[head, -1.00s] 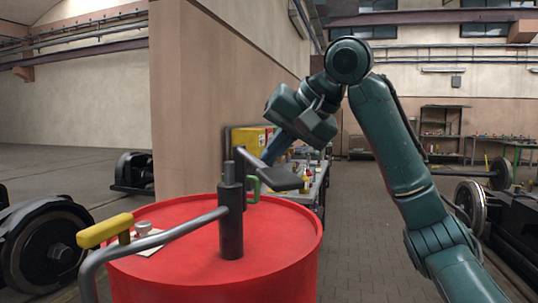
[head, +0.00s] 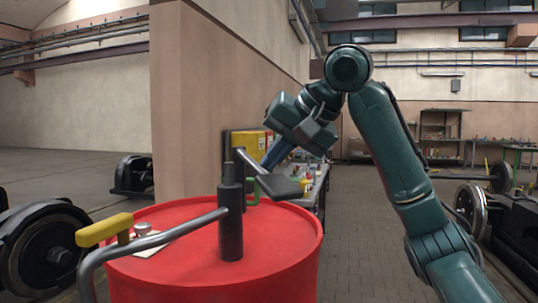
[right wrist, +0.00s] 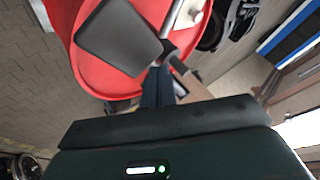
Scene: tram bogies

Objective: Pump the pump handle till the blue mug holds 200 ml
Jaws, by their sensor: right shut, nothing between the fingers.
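The pump stands on a red drum (head: 285,235), its dark upright column (head: 231,215) at the drum's middle. Its handle appears to be a thin grey lever from the column's top, ending in a flat dark paddle (head: 281,188) sloping down to the right. The paddle also shows in the right wrist view (right wrist: 118,38). My right gripper (head: 268,165) is shut and empty, its blue fingertips (right wrist: 158,75) at or just above the paddle; contact cannot be told. A grey spout pipe (head: 165,238) runs left and bends down out of frame. The blue mug and my left gripper are not in view.
A pillar (head: 205,100) and a cluttered bench stand behind the drum. Wheelsets lie left (head: 45,250) and right (head: 470,205).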

